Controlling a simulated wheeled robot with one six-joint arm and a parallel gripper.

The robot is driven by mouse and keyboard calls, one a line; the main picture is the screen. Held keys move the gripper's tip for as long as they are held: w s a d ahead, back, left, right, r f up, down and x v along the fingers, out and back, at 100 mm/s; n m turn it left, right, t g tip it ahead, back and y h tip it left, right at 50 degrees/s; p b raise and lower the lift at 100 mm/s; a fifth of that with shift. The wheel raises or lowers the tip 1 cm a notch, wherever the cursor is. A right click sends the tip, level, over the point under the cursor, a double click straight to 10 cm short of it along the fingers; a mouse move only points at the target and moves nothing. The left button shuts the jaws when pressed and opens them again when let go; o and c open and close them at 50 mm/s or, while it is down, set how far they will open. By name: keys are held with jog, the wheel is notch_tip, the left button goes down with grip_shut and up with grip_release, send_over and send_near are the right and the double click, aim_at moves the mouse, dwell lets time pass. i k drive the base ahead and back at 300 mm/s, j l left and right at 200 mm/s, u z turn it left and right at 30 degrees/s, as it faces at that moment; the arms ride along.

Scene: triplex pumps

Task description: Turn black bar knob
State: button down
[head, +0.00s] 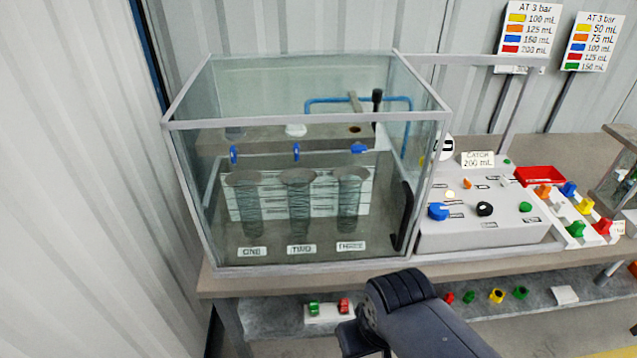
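A black knob (484,209) sits on the sloped face of the grey control panel (462,236), right of the glass tank. It is small here, and I cannot tell which way its bar points. Part of my dark arm rises from the bottom edge, below the panel and in front of the bench. My gripper is not visible, so its state and place cannot be told.
The glass tank (300,95) holds three cylinders under blue valves, with a black handle (403,215) at its right side. A red tray (540,175) and several coloured plugs lie right of the panel. A lower shelf (280,318) holds small coloured parts. Signs hang on the wall.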

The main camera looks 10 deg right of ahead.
aim_at(483, 208)
jog(key=z, duration=1.35)
